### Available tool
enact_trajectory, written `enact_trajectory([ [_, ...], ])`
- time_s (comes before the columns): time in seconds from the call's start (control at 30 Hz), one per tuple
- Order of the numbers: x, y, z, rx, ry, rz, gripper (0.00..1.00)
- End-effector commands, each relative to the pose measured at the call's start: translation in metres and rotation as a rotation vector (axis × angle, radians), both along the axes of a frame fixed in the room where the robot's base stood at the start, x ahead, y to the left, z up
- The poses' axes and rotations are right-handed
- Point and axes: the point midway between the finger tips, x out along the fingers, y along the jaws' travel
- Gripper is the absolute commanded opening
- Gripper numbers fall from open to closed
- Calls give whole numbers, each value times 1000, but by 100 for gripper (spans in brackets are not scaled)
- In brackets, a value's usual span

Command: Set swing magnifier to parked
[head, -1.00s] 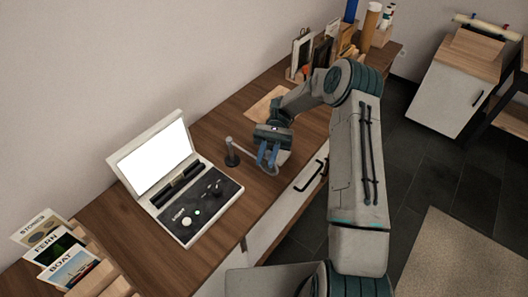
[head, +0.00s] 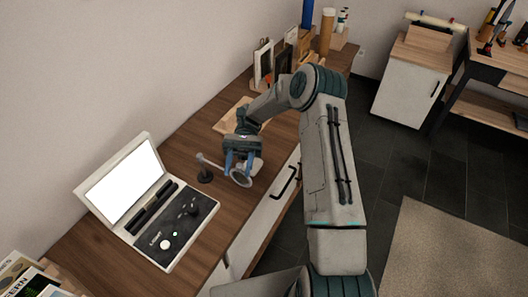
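The swing magnifier stands on the wooden desk, to the right of the open white case. Its dark round base and post (head: 205,175) carry a thin grey arm that reaches right to a round lens (head: 241,179). The lens hangs out toward the desk's front edge. My gripper (head: 239,164) points down at the lens, with its two blue fingers spread apart. The fingers overlap the lens's upper side in the picture. I cannot tell whether they touch it. No parked mark can be made out.
The white case (head: 159,240) with a bright panel, knobs and buttons lies left of the magnifier. A light wooden board (head: 232,117) lies behind my gripper. Frames and bottles stand at the desk's far end. A drawer handle (head: 285,182) juts from the desk front.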

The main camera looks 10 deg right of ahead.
Motion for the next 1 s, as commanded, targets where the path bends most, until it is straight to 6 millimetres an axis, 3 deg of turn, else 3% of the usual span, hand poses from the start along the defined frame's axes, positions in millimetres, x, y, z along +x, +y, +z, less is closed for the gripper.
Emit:
enact_trajectory([
  [0.17, 1, -2, 34, 2, -2, -5, 40],
  [0.63, -21, -68, 76, 3, 1, -6, 40],
  [1.0, -32, -101, 96, 0, 1, -3, 40],
])
